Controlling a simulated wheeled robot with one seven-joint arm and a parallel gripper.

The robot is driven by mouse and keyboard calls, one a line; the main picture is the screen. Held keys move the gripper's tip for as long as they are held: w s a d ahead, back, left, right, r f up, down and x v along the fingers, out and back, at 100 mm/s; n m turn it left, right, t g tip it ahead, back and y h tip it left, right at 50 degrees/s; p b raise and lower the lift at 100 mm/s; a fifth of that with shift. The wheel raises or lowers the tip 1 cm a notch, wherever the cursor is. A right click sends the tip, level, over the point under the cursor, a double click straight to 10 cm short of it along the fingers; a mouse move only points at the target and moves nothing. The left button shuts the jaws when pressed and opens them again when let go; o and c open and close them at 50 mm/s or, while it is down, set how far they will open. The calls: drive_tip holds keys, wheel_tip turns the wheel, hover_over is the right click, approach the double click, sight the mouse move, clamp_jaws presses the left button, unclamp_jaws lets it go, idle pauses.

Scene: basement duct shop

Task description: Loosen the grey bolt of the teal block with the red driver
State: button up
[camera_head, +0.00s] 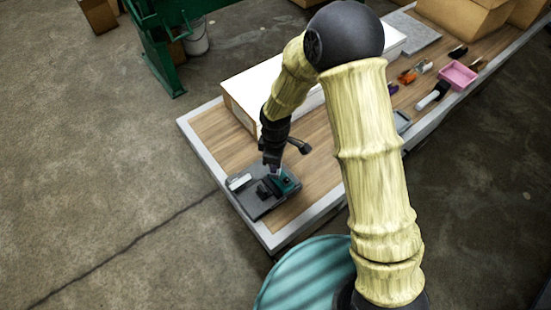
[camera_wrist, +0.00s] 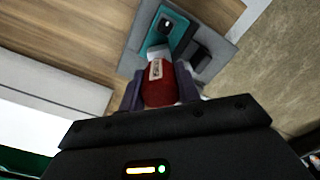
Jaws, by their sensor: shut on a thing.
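The teal block (camera_head: 289,184) sits on a dark grey plate (camera_head: 262,207) at the table's near left corner. It also shows in the wrist view (camera_wrist: 153,39), beyond my fingers. A dark round spot with a pale centre (camera_wrist: 166,22) is on the block; I cannot tell whether it is the grey bolt. My gripper (camera_wrist: 159,92) is shut on the red driver (camera_wrist: 158,88), whose red handle with a pale label lies between the fingers. The driver points towards the block. Its tip is hidden, so I cannot tell whether it touches. In the head view my gripper (camera_head: 272,166) is just above the block.
A pale block (camera_head: 240,182) and a dark part stand on the plate beside the teal block. A long white-topped box (camera_head: 262,90) lies behind. A pink tray (camera_head: 458,75) and several small items lie at the table's far right. Bare wood lies right of the plate.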

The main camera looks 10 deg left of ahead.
drive_tip(key=shift+n, duration=1.1)
drive_tip(key=shift+s, duration=0.1)
drive_tip(key=shift+p, duration=0.3)
